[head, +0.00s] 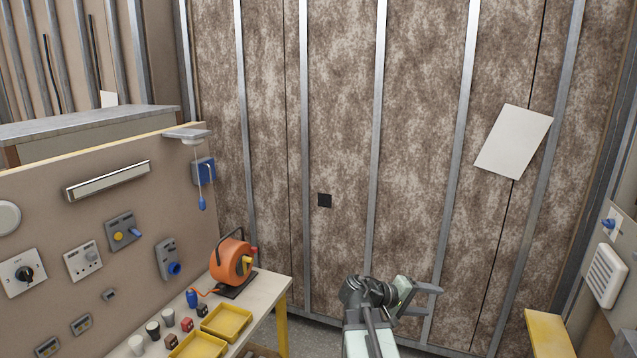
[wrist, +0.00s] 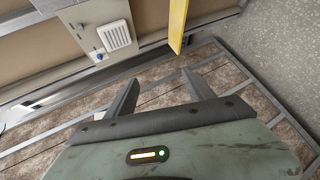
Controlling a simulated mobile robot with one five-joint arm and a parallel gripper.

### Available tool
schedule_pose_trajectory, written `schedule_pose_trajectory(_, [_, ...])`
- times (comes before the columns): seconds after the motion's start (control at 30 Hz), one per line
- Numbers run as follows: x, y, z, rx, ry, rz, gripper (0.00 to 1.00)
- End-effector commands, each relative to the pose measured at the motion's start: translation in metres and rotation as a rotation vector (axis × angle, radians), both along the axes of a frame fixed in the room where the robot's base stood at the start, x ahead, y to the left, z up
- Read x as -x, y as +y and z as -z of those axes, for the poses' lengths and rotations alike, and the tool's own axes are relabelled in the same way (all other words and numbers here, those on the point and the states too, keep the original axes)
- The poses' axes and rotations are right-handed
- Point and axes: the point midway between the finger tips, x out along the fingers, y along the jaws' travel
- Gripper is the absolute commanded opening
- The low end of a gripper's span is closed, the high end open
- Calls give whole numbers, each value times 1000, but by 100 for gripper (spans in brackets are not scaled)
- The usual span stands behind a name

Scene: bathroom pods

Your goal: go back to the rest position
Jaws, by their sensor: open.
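My gripper (head: 424,299) is at the lower middle right of the head view, raised in front of the brown patterned wall. In the wrist view its two dark fingers (wrist: 161,92) stand apart with nothing between them. My gripper is open and empty, and it touches nothing that I can see. The arm comes up from the bottom edge of the head view.
A bench (head: 278,289) at the left holds an orange cable reel (head: 229,262), yellow trays (head: 226,322) and small parts. A panel (head: 120,215) with sockets and switches stands behind it. At the right are a yellow board (head: 549,330) and a white vent (head: 606,276).

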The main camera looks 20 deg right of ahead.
Motion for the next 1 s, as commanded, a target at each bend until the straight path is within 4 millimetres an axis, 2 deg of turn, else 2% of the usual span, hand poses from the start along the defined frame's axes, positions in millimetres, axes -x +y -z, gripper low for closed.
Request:
schedule_pose_trajectory(0.03, [-20,35,28,-61,-20,-48,62])
schedule_pose_trajectory(0.1, [-43,83,59,-164,-44,-103,62])
schedule_pose_trajectory(0.17, [-58,126,85,-259,-61,-148,62])
schedule_pose_trajectory(0.23, [-71,179,114,-380,-72,-194,62])
schedule_pose_trajectory(0.3, [-79,233,142,-509,-77,-234,62])
schedule_pose_trajectory(0.4, [-78,308,174,-708,-73,-268,62])
schedule_pose_trajectory(0.5, [-67,368,193,-920,-68,-261,62])
schedule_pose_trajectory(0.6, [-56,406,199,-1095,-67,-231,62])
schedule_pose_trajectory(0.7, [-52,425,200,-1179,-62,-215,62])
schedule_pose_trajectory(0.97, [-50,427,200,-1193,-55,-207,62])
schedule_pose_trajectory(1.0, [-50,427,200,-1193,-55,-207,51])
